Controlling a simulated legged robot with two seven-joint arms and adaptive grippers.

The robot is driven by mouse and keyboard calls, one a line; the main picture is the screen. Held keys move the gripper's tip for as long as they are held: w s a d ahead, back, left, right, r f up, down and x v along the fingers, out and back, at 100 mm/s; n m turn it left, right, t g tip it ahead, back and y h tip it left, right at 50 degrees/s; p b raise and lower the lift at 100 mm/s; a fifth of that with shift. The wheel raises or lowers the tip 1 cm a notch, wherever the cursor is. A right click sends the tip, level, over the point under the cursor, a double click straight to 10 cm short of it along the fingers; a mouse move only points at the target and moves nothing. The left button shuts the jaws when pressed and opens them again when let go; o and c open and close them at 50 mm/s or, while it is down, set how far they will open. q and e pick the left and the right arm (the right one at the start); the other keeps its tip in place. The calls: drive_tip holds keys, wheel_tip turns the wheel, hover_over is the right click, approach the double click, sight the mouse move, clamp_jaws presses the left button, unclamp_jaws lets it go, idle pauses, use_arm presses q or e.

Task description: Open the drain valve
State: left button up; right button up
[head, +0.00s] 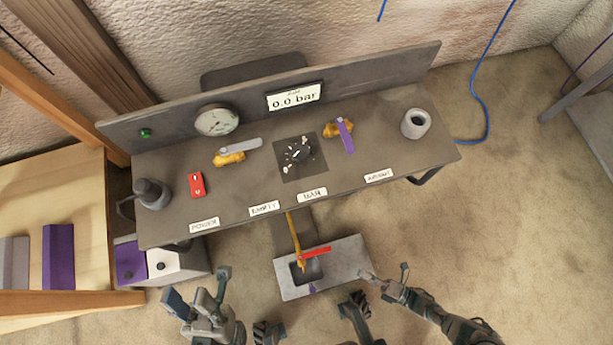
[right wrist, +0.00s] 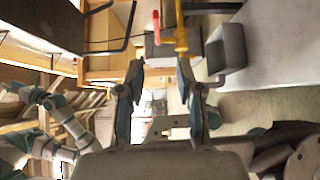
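A yellow pipe (head: 294,230) comes down below the front of the bench and carries a red lever (head: 317,251), which lies crosswise to the pipe. Below it is a grey tray (head: 350,263) with a dark square opening. My right gripper (head: 386,272) is open and empty, to the right of the lever near the tray's right edge. In the right wrist view, the red lever (right wrist: 156,27) and yellow pipe (right wrist: 181,30) show beyond my spread fingers, apart from them. My left gripper (head: 196,287) is open and empty, left of the tray.
The display (head: 294,96) reads 0.0 bar. Drawers (head: 178,263) stand at the lower left.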

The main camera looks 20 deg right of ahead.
sight(321, 251)
drive_tip(key=x, duration=1.7)
drive_tip(key=shift+w+a+r+b, duration=0.15)
drive_tip(key=shift+w+r+b, duration=0.05)
drive_tip(key=shift+r+b, duration=0.15)
clamp_jaws()
